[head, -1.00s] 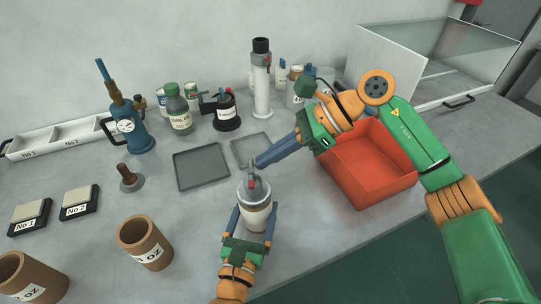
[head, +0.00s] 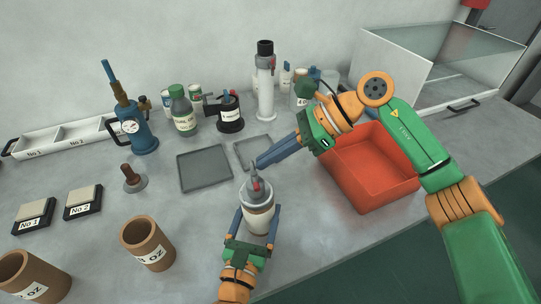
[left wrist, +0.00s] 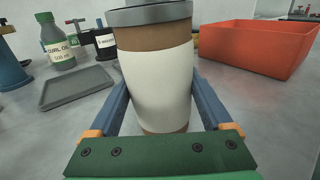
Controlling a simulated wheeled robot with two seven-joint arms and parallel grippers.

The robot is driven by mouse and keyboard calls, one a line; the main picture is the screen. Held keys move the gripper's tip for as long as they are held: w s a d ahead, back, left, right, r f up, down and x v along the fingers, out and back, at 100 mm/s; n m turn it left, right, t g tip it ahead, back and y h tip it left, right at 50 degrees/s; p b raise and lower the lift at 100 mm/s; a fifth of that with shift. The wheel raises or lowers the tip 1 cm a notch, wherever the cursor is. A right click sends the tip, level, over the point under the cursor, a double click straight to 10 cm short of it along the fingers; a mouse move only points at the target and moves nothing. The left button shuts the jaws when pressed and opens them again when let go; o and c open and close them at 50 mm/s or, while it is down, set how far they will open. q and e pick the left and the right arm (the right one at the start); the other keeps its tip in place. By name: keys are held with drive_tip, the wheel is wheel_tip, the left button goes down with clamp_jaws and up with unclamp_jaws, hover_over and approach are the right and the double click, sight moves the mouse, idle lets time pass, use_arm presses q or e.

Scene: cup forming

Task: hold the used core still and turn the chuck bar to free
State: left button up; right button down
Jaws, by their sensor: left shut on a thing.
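The used core (head: 259,222), a brown cylinder with a white band, stands upright at the front middle of the bench. It fills the middle of the left wrist view (left wrist: 160,85). My left gripper (head: 256,214) is shut on it, one blue finger on each side. A grey chuck (head: 258,197) caps the core, with a red-marked chuck bar (head: 255,184) on top. My right gripper (head: 256,166) has its fingertips right at the bar's upper end; contact is unclear. Its fingers overlap in this view, so their gap is hidden.
A red bin (head: 372,185) stands right, under my right forearm. Grey trays (head: 205,168) lie behind the core. Brown cylinders (head: 147,243) stand front left. Bottles, a blue pump (head: 139,135) and a white column (head: 265,90) line the back.

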use_arm(q)
drive_tip(key=shift+f, duration=0.1)
use_arm(e)
drive_tip(key=shift+w+a, duration=0.2)
drive_tip(key=shift+w+a+n+g, duration=0.1)
drive_tip(key=shift+n+g, duration=0.2)
drive_tip(key=shift+a+n+g, duration=0.2)
drive_tip(key=shift+n+g, duration=0.1)
drive_tip(key=shift+n, duration=0.1)
drive_tip(key=shift+w+a, duration=0.2)
drive_tip(key=shift+a+n+g, duration=0.2)
drive_tip(key=shift+n+g, duration=0.4)
drive_tip(key=shift+n, duration=0.1)
drive_tip(key=shift+s+d, duration=0.4)
drive_tip(key=shift+s, duration=0.3)
drive_tip(key=v, duration=0.7)
drive_tip(key=shift+r, duration=0.25)
drive_tip(key=shift+d, duration=0.1)
